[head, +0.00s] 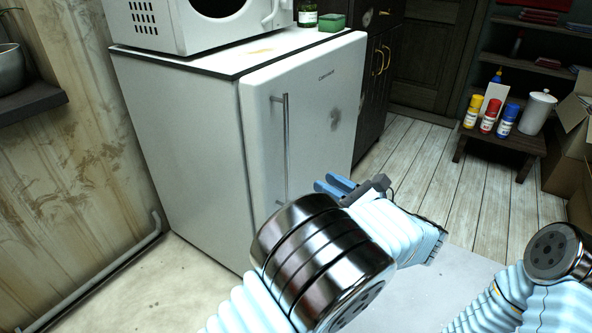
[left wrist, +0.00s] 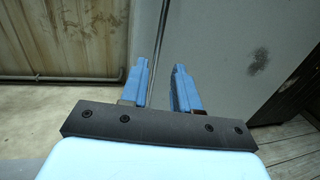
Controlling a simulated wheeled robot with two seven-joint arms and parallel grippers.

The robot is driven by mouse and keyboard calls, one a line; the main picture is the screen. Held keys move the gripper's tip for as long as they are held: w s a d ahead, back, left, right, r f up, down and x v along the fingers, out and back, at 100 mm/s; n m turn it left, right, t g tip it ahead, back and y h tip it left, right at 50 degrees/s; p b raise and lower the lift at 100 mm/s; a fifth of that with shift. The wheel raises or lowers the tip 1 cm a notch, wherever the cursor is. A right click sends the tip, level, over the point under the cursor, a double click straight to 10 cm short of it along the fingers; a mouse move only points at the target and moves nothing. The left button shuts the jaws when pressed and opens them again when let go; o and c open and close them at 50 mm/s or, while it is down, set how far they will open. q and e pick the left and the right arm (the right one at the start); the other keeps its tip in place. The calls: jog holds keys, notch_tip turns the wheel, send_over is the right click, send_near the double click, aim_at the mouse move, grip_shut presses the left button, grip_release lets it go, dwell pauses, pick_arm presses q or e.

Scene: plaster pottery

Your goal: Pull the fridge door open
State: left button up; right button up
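The white fridge (head: 185,135) stands against the wall with its door (head: 318,85) shut. A thin upright metal handle (head: 286,140) runs down the door's left part. My left gripper (head: 331,185) is in front of the lower door, to the right of the handle in the head view. In the left wrist view, my left gripper (left wrist: 160,70) has its two blue fingers apart. A thin upright bar, apparently the handle (left wrist: 161,30), shows between them, nearer the left finger; contact cannot be told. My right gripper is out of view; only part of that arm shows.
A low bench (head: 500,139) with several bottles stands at right, beside cardboard boxes (head: 570,135). The floor (head: 420,150) between is clear.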

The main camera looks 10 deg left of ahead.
aim_at(287, 161)
pick_arm(q)
jog(key=b+x, duration=0.1)
jog(key=x, duration=1.2)
jog(key=shift+w+a, duration=0.1)
jog(key=shift+a, duration=0.05)
jog(key=shift+c, duration=0.4)
grip_shut()
